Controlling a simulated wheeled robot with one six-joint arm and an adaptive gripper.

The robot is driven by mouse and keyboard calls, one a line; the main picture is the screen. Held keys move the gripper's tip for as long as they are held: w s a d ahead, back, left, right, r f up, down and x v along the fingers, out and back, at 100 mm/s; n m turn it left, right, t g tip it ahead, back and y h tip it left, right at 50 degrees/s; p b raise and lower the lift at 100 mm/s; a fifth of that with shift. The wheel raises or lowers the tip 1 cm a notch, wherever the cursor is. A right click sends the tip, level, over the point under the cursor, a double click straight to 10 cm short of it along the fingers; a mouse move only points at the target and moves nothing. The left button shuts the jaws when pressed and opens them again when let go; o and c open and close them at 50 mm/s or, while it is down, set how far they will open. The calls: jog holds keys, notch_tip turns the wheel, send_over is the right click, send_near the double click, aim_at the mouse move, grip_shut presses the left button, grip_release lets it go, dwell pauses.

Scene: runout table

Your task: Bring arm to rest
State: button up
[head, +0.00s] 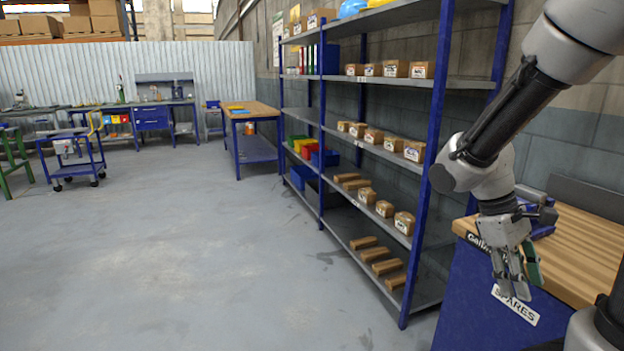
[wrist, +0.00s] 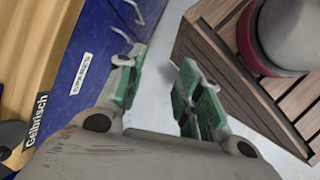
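My gripper (head: 516,273) hangs at the right of the head view, pointing down beside the front edge of a wooden-topped bench (head: 585,250). In the wrist view the two green-padded fingers of my gripper (wrist: 155,90) stand apart with a gap between them, and nothing shows between them. The bench's blue front panel with a SPARES label (head: 515,304) is just behind the fingers. My arm reaches down from the upper right of the head view.
A blue-framed shelf unit (head: 436,150) with several cardboard boxes stands left of my arm. A blue vise (head: 540,215) sits on the bench. A slatted wooden block (wrist: 215,45) is right of the fingers in the wrist view. The grey floor (head: 180,250) at left is clear.

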jog(key=s+a+r+m+t+y, duration=0.1)
jog(key=s+r+m+t+y, duration=0.1)
jog(key=r+t, duration=0.2)
jog(key=s+a+r+m+t+y, duration=0.2)
jog(key=r+m+t, duration=0.1)
jog(key=r, duration=0.4)
jog(key=shift+a+r+m+t, duration=0.15)
jog(key=shift+r+m+t, duration=0.15)
jog(key=shift+t, duration=0.1)
jog(key=shift+s, duration=0.15)
